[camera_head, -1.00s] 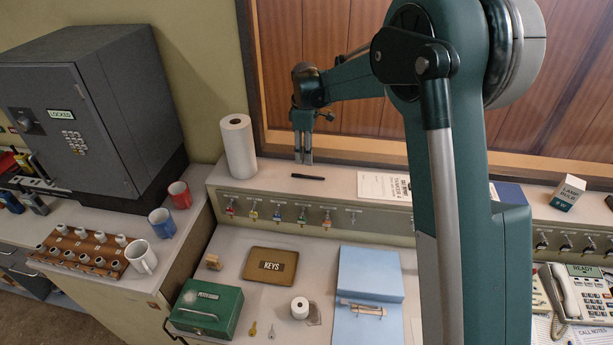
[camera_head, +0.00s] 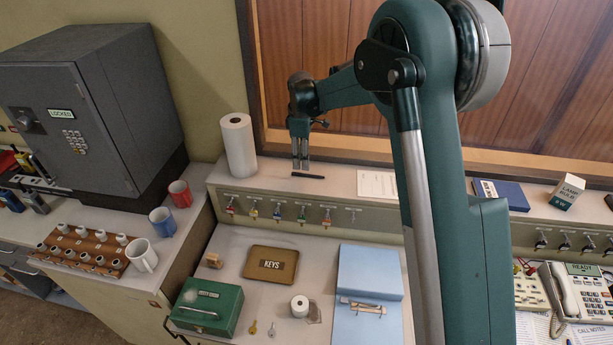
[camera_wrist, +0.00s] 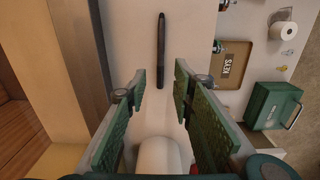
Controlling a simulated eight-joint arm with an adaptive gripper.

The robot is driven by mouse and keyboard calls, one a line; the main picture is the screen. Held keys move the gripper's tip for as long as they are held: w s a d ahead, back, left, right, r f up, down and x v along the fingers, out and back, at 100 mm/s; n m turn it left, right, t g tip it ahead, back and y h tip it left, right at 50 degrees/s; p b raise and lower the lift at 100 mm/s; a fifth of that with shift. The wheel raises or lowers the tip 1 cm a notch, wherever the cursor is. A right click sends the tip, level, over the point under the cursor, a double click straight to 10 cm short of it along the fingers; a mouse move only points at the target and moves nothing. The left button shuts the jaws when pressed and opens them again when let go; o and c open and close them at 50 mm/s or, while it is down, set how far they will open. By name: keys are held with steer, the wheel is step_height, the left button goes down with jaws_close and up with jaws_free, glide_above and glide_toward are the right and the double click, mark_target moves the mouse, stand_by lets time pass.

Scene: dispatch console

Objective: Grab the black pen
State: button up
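The black pen (camera_head: 308,176) lies flat on the pale raised shelf along the back. It also shows in the wrist view (camera_wrist: 161,50), beyond my fingertips and roughly in line with the gap between them. My gripper (camera_head: 300,166) points down at the shelf near the pen's left end. In the wrist view my gripper (camera_wrist: 160,82) has its two green-padded fingers apart with nothing between the tips. The head view does not show clearly how far the tips are above the shelf.
A paper sheet (camera_head: 376,184) lies right of the pen. Keys on hooks (camera_head: 303,213) hang below the shelf's front edge. The wood-panelled wall (camera_head: 300,60) rises behind.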

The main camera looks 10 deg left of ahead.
mark_target(302, 173)
steer(key=shift+f, duration=0.1)
steer(key=shift+a+f+p, duration=0.1)
steer(key=shift+f+p, duration=0.2)
steer(key=shift+f, duration=2.25)
steer(key=c, duration=0.8)
